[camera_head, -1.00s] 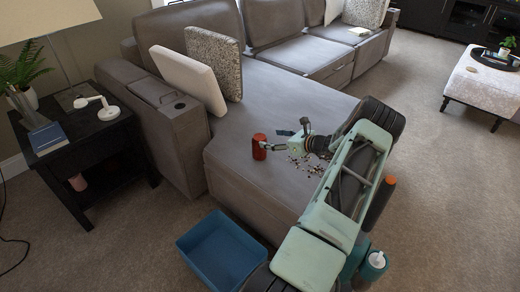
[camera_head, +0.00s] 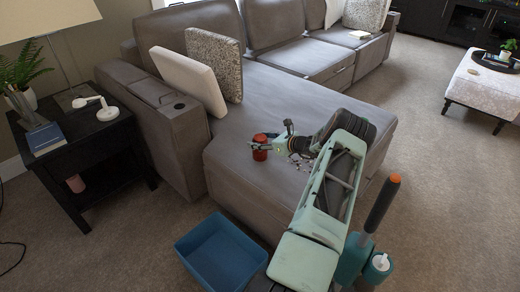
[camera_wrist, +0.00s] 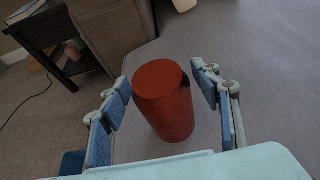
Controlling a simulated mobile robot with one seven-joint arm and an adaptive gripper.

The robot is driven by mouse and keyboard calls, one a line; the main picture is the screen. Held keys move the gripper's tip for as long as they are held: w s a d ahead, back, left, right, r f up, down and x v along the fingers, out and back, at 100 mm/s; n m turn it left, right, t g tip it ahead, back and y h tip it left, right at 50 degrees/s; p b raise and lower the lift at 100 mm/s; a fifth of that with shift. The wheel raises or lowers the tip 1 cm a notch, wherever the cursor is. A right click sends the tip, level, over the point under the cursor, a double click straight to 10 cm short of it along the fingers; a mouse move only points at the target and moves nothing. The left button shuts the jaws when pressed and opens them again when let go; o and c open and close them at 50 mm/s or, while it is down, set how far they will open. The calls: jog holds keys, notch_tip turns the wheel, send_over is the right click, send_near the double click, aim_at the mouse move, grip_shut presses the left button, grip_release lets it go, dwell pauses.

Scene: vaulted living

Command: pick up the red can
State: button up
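The red can (camera_head: 260,149) stands upright on the grey sofa's chaise seat, near its left side. In the wrist view the can (camera_wrist: 164,103) stands between my two blue-padded fingers. My gripper (camera_wrist: 168,105) is open around it, with a gap showing on both sides of the can. In the head view my gripper (camera_head: 262,145) reaches in from the right, and its fingers partly cover the can.
A blue open bin (camera_head: 222,254) sits on the carpet in front of the chaise (camera_head: 231,188). A black side table (camera_head: 75,150) with a lamp, plant and book stands at the left. Cushions lean at the sofa's back. Small speckled bits lie on the seat beneath my arm.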

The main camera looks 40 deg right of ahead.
jog(key=c, duration=0.6)
